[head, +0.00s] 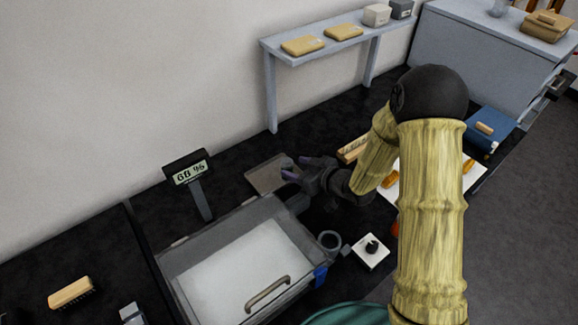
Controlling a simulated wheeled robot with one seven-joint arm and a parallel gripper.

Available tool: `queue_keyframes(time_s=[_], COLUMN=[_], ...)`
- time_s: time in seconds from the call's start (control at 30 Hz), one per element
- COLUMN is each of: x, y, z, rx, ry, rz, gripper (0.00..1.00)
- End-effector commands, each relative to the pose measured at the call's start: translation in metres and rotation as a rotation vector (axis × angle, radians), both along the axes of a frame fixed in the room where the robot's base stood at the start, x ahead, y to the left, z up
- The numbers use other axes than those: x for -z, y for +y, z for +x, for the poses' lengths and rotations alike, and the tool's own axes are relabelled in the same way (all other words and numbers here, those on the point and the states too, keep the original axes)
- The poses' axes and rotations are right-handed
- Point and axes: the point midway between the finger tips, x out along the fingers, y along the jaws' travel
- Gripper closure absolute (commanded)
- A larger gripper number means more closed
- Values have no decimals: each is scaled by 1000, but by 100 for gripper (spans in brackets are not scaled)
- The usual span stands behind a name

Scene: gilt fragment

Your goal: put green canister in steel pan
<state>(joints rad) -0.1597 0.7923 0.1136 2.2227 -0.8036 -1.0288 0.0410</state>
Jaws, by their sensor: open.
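I cannot make out a green canister in the head view. A flat grey metal plate (266,177), which looks like the steel pan, lies on the black counter beside a display on a post.
A clear-walled box with a handle (268,293) stands in front of the plate. The display (188,171) stands to the plate's left. A grey shelf (320,47) rises behind. A grey ring (330,240) and white block with a black knob (371,250) lie nearby.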

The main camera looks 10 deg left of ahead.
Motion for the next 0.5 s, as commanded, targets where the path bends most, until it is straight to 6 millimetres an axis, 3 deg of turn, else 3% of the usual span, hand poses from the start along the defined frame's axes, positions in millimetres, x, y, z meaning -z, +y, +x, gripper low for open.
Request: queue_keyframes(time_s=[0.3,0.5], x=[-23,-29], y=[-48,-59], z=[-29,-37], rx=[2,-2], ry=[-2,-2], rz=[0,0], gripper=[45,45])
